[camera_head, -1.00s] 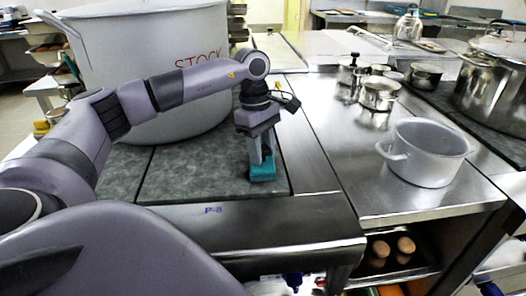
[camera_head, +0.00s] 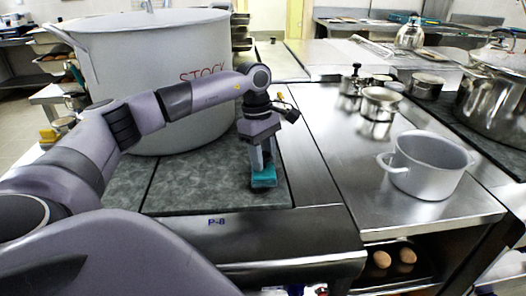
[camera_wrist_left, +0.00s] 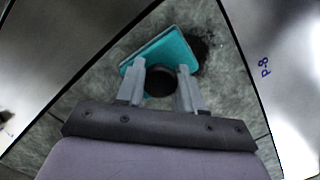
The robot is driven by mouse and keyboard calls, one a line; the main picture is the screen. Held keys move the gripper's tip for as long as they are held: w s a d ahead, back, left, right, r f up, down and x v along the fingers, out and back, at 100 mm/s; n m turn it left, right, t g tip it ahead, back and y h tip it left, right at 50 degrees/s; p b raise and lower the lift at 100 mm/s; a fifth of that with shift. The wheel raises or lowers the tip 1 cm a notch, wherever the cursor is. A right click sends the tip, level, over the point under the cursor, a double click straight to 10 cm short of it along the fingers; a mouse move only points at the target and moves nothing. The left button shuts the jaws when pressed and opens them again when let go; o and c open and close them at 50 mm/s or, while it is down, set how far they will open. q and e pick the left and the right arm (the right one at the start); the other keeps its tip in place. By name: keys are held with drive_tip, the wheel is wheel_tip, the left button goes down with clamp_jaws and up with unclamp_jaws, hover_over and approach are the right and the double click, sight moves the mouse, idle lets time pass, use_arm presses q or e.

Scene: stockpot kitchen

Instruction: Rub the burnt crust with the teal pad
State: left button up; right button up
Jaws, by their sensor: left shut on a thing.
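The teal pad (camera_head: 263,177) lies on the grey stone-like slab (camera_head: 190,190), near its front right corner. My left gripper (camera_head: 261,160) points down over the pad. In the left wrist view, its two fingers (camera_wrist_left: 160,88) are shut on a dark round knob (camera_wrist_left: 159,82) on top of the teal pad (camera_wrist_left: 165,48). The burnt crust (camera_wrist_left: 203,50) shows there as a black, ragged patch at the pad's right edge; the pad seems to cover part of it. In the head view the crust is mostly hidden by the pad. My right gripper is not in view.
A steel counter (camera_head: 350,185) to the right bears a grey two-handled pot (camera_head: 430,165) and small steel pots (camera_head: 380,103). Two eggs (camera_head: 381,259) lie on a shelf below.

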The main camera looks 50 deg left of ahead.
sight(254, 173)
use_arm(q)
drive_tip(key=shift+s+d, duration=0.7)
drive_tip(key=shift+d, duration=0.15)
drive_tip(key=shift+s+d+f, duration=0.1)
drive_tip(key=shift+s+d, duration=0.65)
drive_tip(key=shift+d, duration=0.15)
drive_tip(key=shift+s+d+f, duration=0.1)
drive_tip(key=shift+s+d, duration=0.6)
drive_tip(key=shift+d, duration=0.2)
drive_tip(key=shift+s+d+r, duration=0.1)
drive_tip(key=shift+s+d, duration=0.65)
drive_tip(key=shift+d, duration=0.2)
drive_tip(key=shift+s+a+r, duration=0.15)
drive_tip(key=shift+s+a, duration=0.7)
drive_tip(key=shift+s, duration=0.25)
drive_tip(key=shift+w+a+b, duration=0.2)
drive_tip(key=shift+w+a, duration=0.35)
drive_tip(key=shift+a, duration=0.2)
drive_tip(key=shift+w+a+b, duration=0.15)
drive_tip(key=shift+w+a, duration=0.4)
drive_tip(key=shift+a, duration=0.15)
drive_tip(key=shift+w+a+p, duration=0.3)
drive_tip(key=shift+w+a, duration=0.8)
drive_tip(key=shift+a, duration=0.3)
drive_tip(key=shift+w+a+p, duration=0.5)
drive_tip(key=shift+w+a, duration=0.6)
drive_tip(key=shift+a, duration=0.3)
